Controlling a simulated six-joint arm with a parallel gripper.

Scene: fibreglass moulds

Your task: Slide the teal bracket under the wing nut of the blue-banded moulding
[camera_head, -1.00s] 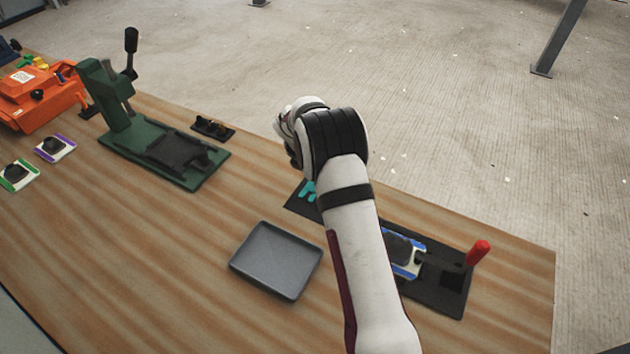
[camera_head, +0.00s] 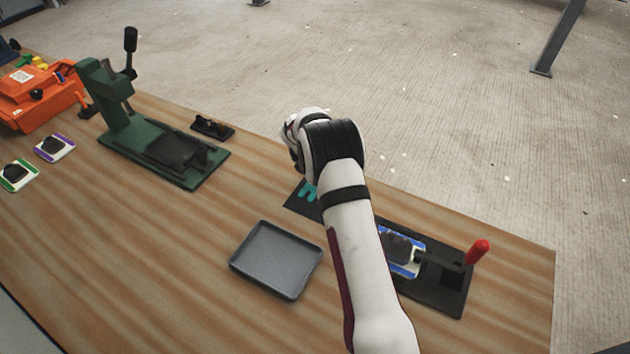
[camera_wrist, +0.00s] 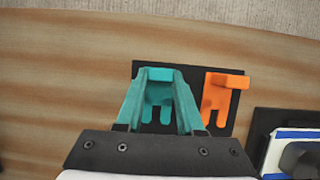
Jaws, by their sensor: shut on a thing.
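The teal bracket (camera_wrist: 159,92) is forked, with its prongs toward the bottom of the wrist view. My gripper (camera_wrist: 160,75) is shut on it, with one finger on each side, over a black plate (camera_wrist: 240,112). The bracket also shows in the head view (camera_head: 307,192), left of my arm, which hides my fingers there. I cannot tell whether it touches the plate. The blue-banded moulding (camera_head: 416,262) sits in a black fixture with a red handle, partly behind my arm. Its edge shows at lower right in the wrist view (camera_wrist: 275,150). I cannot make out its wing nut.
An orange bracket (camera_wrist: 217,98) lies on the plate right of the teal one. A grey tray (camera_head: 277,260) stands left of my arm. The fixture's red handle (camera_head: 479,251) stands up at right. A green press (camera_head: 130,140) is at back left. The wood between tray and press is clear.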

